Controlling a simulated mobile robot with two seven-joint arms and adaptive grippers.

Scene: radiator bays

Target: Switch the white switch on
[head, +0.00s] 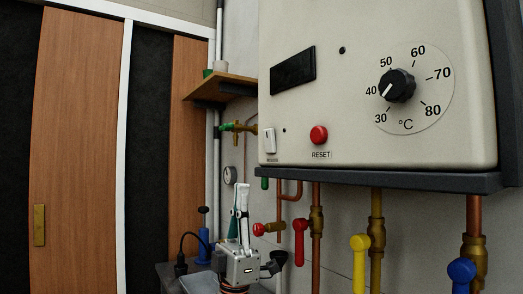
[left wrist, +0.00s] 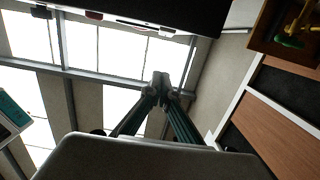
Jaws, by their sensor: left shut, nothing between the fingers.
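The white switch (head: 269,140) is a small upright rocker at the lower left of the cream boiler panel (head: 370,125) in the head view. Its on or off position is too small to tell. My left gripper (head: 241,188) points upward below and to the left of the switch, apart from it. Its fingers are shut with nothing between them. The shut fingertips also show in the left wrist view (left wrist: 160,82), pointing toward the boiler's dark underside (left wrist: 180,12). My right gripper is not in view.
The red reset button (head: 318,134) and the temperature dial (head: 397,86) are right of the switch. A green-handled brass tap (head: 238,127) and wooden shelf (head: 219,87) are to its left. Pipes with red (head: 300,238), yellow (head: 359,256) and blue (head: 461,272) valve handles hang below the boiler.

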